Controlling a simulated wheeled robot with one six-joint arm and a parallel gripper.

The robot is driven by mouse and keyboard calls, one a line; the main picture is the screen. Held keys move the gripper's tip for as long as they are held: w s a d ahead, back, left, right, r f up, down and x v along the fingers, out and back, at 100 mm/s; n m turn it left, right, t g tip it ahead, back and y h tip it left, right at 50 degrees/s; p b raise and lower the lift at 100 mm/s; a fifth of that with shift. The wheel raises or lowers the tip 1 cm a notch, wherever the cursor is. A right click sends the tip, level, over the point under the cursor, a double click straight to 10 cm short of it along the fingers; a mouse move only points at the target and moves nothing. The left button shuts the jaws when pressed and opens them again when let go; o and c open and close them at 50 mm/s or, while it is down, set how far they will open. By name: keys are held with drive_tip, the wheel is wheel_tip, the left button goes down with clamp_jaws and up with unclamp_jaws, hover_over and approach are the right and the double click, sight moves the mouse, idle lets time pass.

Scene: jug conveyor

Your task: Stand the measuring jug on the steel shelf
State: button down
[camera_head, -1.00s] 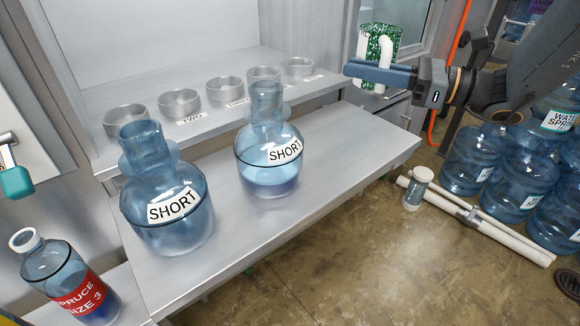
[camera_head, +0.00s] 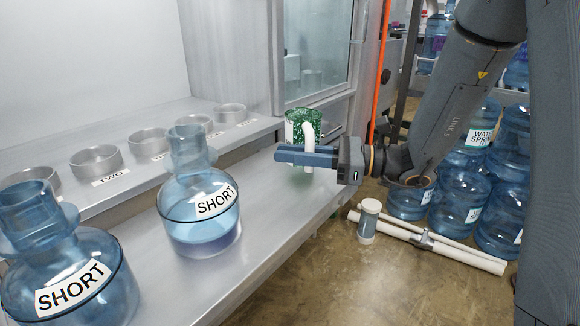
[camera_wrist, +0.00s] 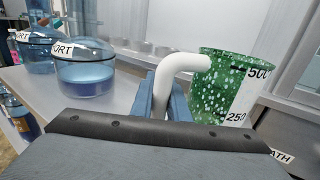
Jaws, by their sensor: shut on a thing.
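The measuring jug (camera_head: 303,118) is green with white speckles and has a white bent handle (camera_head: 309,147). My gripper (camera_head: 292,155) is shut on the handle. The jug is upright, at the far right end of the steel shelf (camera_head: 262,200). In the wrist view the jug (camera_wrist: 228,82) shows marks 500 and 250 to the right of the handle (camera_wrist: 170,75), which goes down between my fingers (camera_wrist: 160,100).
Two blue flasks marked SHORT, one nearer (camera_head: 70,285) and one farther (camera_head: 200,215), stand on the shelf. Several steel rings (camera_head: 97,160) line a raised ledge behind. Large water bottles (camera_head: 462,200) and white pipes (camera_head: 440,246) are on the floor at right. Shelf between flask and jug is clear.

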drive_tip(key=shift+f, duration=1.2)
drive_tip(key=shift+f, duration=0.1)
drive_tip(key=c, duration=1.7)
unclamp_jaws()
drive_tip(key=shift+d, duration=0.3)
drive_tip(key=d, duration=0.3)
drive_tip(key=s+d, duration=0.1)
drive_tip(key=d, duration=0.3)
drive_tip(key=s+d, duration=0.1)
drive_tip(key=d, duration=0.3)
drive_tip(key=shift+d, duration=0.15)
drive_tip(key=shift+s, duration=0.1)
